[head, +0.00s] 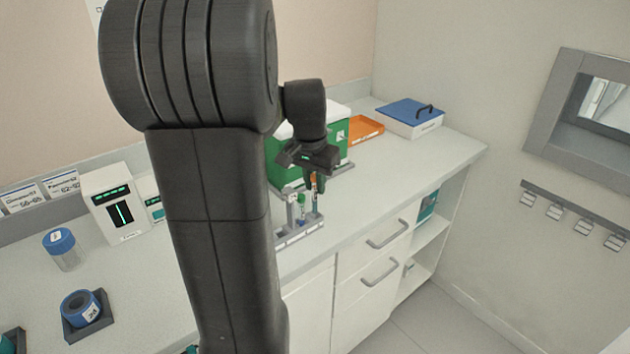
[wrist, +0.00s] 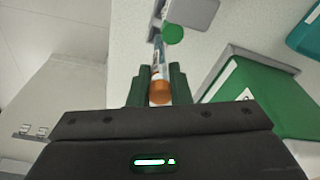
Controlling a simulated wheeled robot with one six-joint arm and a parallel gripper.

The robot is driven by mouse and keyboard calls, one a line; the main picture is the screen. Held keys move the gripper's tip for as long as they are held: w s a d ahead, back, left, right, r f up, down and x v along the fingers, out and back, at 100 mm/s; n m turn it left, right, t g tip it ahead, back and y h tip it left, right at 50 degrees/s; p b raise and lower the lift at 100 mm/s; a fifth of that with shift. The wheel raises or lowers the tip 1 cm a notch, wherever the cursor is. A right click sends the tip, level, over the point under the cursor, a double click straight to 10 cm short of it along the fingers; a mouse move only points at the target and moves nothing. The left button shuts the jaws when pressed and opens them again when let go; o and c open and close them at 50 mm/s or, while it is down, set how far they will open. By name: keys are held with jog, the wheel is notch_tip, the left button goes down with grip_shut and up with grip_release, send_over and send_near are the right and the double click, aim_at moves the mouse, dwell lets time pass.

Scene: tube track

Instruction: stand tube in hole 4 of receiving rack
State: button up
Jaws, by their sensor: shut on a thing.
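My gripper (head: 313,170) is shut on a tube with an orange cap (wrist: 160,92), which it holds upright over the counter. The tube (head: 314,184) shows below the fingers in the head view, in front of the grey rack (head: 300,236) or over it; I cannot tell whether its lower end is in a hole. A tube with a green cap (wrist: 173,33) stands in the rack just beyond the held tube. It also shows in the head view (head: 301,200). In the wrist view my gripper (wrist: 158,78) has a finger on each side of the orange-capped tube. Hole numbers are not readable.
A green box (head: 342,135) stands close behind my gripper. An orange tray (head: 366,129) and a blue-lidded box (head: 410,115) stand farther right. A blue-capped jar (head: 62,248) and a blue roll (head: 82,309) are at left. The counter right of the rack is clear.

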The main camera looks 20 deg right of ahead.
jog(key=shift+f, duration=0.25)
jog(key=shift+f+b, duration=0.3)
jog(key=shift+f, duration=0.05)
jog(key=shift+f, duration=0.25)
dwell(0.3)
jog(key=shift+f+b, duration=0.35)
jog(key=shift+b, duration=0.05)
jog(key=o, duration=0.9)
